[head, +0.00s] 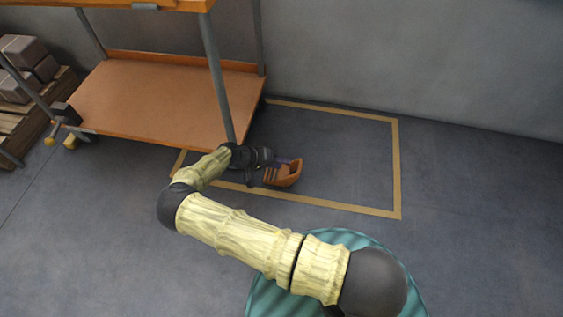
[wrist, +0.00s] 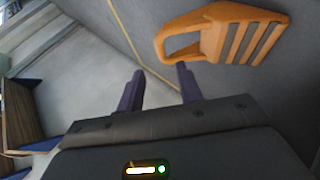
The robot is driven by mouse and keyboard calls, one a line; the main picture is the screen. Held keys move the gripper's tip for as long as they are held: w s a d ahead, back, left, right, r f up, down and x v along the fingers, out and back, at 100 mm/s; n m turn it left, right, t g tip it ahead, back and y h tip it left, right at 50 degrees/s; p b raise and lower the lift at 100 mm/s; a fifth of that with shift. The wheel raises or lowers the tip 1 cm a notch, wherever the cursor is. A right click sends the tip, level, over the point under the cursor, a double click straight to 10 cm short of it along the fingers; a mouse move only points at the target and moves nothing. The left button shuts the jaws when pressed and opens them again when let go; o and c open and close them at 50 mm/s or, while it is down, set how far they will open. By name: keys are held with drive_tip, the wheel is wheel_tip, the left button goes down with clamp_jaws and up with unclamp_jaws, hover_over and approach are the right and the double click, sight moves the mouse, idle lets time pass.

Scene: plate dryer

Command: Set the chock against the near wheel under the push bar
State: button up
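The orange chock (head: 285,174), with a looped handle and a slotted ramp, lies on the floor inside the yellow outline, right of the trolley. In the wrist view the chock (wrist: 238,32) is beyond the fingertips, mostly to their right, its loop close to the right fingertip. My gripper (head: 283,161) is at the chock in the head view. In the wrist view its purple fingers (wrist: 161,69) are apart, with bare floor between them. A small yellow wheel (head: 70,142) shows at the trolley's near left corner. My arm hides the near right corner.
The trolley has an orange lower deck (head: 160,95), an upper deck (head: 120,3) and grey posts. Boxes on a pallet (head: 30,118) stand at left. A grey wall (head: 420,60) runs behind. Floor right of the yellow outline (head: 398,165) is clear.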

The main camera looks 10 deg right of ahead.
idle(0.3)
drive_tip(key=s+d+r+y, duration=0.3)
drive_tip(key=s+r, duration=0.3)
drive_tip(key=r, duration=0.4)
drive_tip(key=s+d+r+n+y, duration=0.1)
drive_tip(key=s+d+r+y, duration=0.2)
drive_tip(key=s+r, duration=0.3)
drive_tip(key=s+d+r+y, duration=0.3)
drive_tip(key=s+r, duration=0.4)
drive_tip(key=r, duration=0.8)
drive_tip(key=shift+d+r+n+t+y, duration=0.2)
drive_tip(key=shift+r+n+t+y, duration=0.15)
drive_tip(key=shift+y, duration=0.35)
drive_tip(key=shift+r, duration=0.15)
drive_tip(key=w+r+p+v, duration=0.1)
drive_tip(key=w+p+v, duration=0.3)
drive_tip(key=p+v, duration=1.4)
drive_tip(key=w+r+p+v, duration=0.1)
drive_tip(key=w+p+v, duration=0.3)
drive_tip(key=p+v, duration=1.4)
drive_tip(key=w+r+p+v, duration=0.1)
drive_tip(key=w+p+v, duration=0.3)
drive_tip(key=p+v, duration=1.5)
drive_tip(key=shift+w+p, duration=0.35)
drive_tip(key=shift+p, duration=0.5)
